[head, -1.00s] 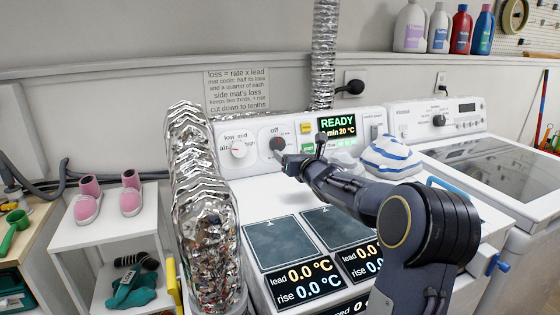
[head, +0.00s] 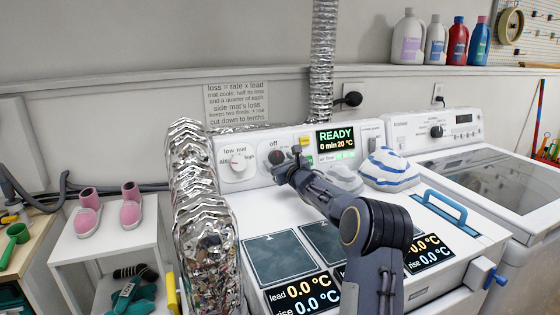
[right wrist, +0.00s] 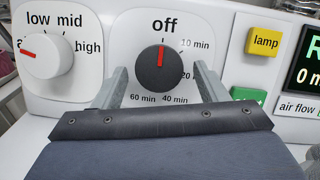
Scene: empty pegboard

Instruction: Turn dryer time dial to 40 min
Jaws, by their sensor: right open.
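The dryer time dial (right wrist: 157,72) is a dark round knob on a white plate in the right wrist view. Its red mark points straight up at "off". The 40 min label (right wrist: 175,99) is at its lower right, 60 min at its lower left. In the head view the dial (head: 276,156) shows just above my right gripper (head: 280,172). In the right wrist view my right gripper (right wrist: 161,74) is open, one finger on each side of the dial, with gaps visible; I cannot tell whether the tips reach its depth. My left gripper is not in view.
A white heat dial (right wrist: 46,56) is left of the time dial. A yellow lamp button (right wrist: 265,42) and a green button (right wrist: 248,95) are on the right. The display (head: 336,140) reads READY, 0 min. A foil duct (head: 200,210) stands at left, a striped cloth item (head: 390,170) at right.

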